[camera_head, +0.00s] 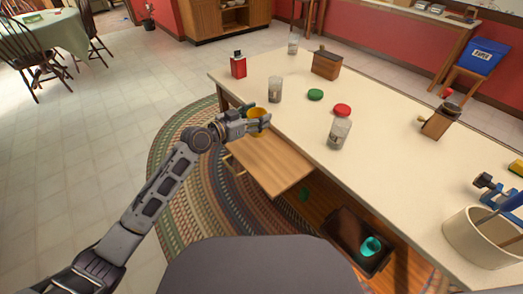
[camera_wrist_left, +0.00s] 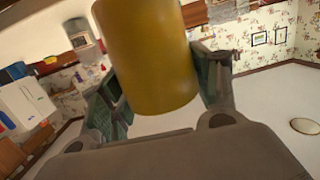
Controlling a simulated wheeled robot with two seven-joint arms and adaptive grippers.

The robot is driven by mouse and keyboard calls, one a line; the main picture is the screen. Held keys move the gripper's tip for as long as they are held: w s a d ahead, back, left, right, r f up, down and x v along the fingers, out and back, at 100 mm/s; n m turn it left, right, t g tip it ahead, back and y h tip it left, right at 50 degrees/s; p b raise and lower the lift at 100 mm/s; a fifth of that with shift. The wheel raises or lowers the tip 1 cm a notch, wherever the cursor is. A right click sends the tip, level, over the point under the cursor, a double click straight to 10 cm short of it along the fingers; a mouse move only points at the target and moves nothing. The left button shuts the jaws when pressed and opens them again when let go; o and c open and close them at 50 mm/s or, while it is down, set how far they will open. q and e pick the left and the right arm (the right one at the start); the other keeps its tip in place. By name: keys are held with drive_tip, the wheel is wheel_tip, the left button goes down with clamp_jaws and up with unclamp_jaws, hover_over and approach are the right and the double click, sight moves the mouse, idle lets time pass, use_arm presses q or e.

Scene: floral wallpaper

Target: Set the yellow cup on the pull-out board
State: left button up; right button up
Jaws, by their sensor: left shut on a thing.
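The yellow cup (camera_head: 256,116) is held in my left gripper (camera_head: 254,122) in the head view, above the far left part of the pull-out board. In the left wrist view the cup (camera_wrist_left: 146,55) fills the middle, and the fingers of my left gripper (camera_wrist_left: 160,100) stand shut against its two sides. The pull-out board (camera_head: 268,166) is a bare wooden shelf sticking out from under the white tabletop. A gap between cup and board is hard to judge. My right gripper is not in view.
The long table (camera_head: 380,150) carries jars, a red tin (camera_head: 238,65), a wooden grinder (camera_head: 436,122), a green lid (camera_head: 315,95), a red lid (camera_head: 342,109) and a white crock (camera_head: 485,237). Below it, a dark tray (camera_head: 345,240) holds a teal cup (camera_head: 371,246).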

use_arm(q)
drive_tip(key=shift+s+a+r, duration=0.15)
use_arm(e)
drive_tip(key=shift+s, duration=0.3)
use_arm(q)
drive_tip(key=shift+a+r, duration=0.1)
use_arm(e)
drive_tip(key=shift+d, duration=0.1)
use_arm(q)
drive_tip(key=shift+f+b, duration=0.6)
drive_tip(key=shift+f, duration=2.35)
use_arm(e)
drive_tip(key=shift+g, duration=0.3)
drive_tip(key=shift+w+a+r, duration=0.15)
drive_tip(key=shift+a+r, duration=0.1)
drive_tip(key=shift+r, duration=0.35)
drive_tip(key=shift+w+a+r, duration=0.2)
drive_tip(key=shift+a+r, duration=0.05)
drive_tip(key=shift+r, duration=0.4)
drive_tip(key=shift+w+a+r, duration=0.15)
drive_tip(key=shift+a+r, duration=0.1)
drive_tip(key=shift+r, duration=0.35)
